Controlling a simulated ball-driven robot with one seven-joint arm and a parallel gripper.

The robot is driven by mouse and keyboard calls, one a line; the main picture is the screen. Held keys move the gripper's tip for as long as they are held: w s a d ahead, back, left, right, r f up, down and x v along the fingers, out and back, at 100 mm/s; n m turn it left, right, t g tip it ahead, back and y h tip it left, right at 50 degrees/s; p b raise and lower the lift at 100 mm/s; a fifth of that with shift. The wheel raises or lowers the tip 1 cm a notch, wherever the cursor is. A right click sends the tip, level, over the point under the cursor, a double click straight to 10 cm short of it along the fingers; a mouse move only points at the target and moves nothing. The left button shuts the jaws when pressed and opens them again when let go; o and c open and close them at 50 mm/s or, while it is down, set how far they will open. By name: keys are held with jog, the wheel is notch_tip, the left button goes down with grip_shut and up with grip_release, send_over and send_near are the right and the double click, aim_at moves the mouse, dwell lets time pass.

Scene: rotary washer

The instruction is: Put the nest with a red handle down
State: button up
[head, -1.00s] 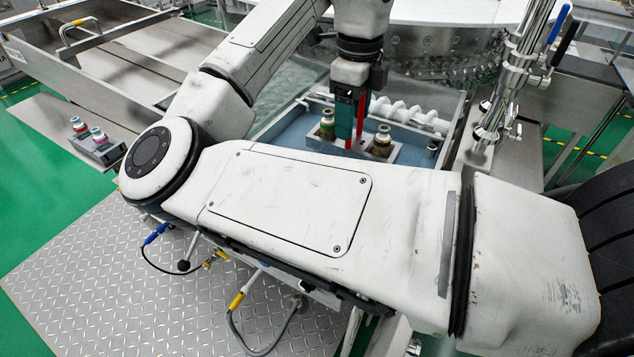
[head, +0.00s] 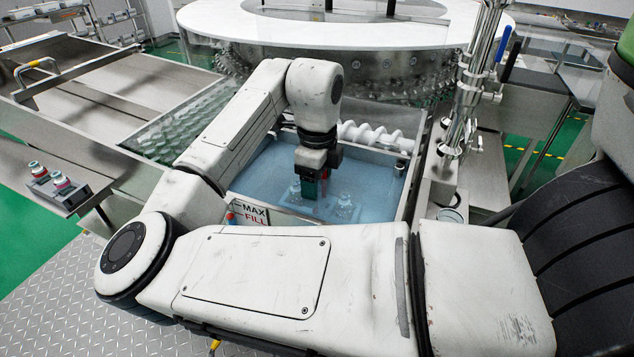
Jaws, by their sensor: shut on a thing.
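My gripper (head: 311,192) reaches down into the blue liquid of the tank (head: 370,180), its fingers shut on the nest's red handle (head: 323,183). Only a small part of the handle shows beside the green-and-black fingers. The nest (head: 320,210) is under the liquid surface, faint and blurred. Disturbed pale patches show on both sides of the fingers where its vials sit. I cannot tell whether the nest touches the tank floor.
A white screw auger (head: 375,136) lies along the tank's back. Steel pipes (head: 462,110) rise at right; a round white-topped machine (head: 390,30) stands behind.

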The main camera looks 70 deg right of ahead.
jog(key=shift+f, duration=0.1)
jog(key=o, duration=1.6)
notch_tip(320, 180, up, 12)
jog(key=shift+r, duration=0.15)
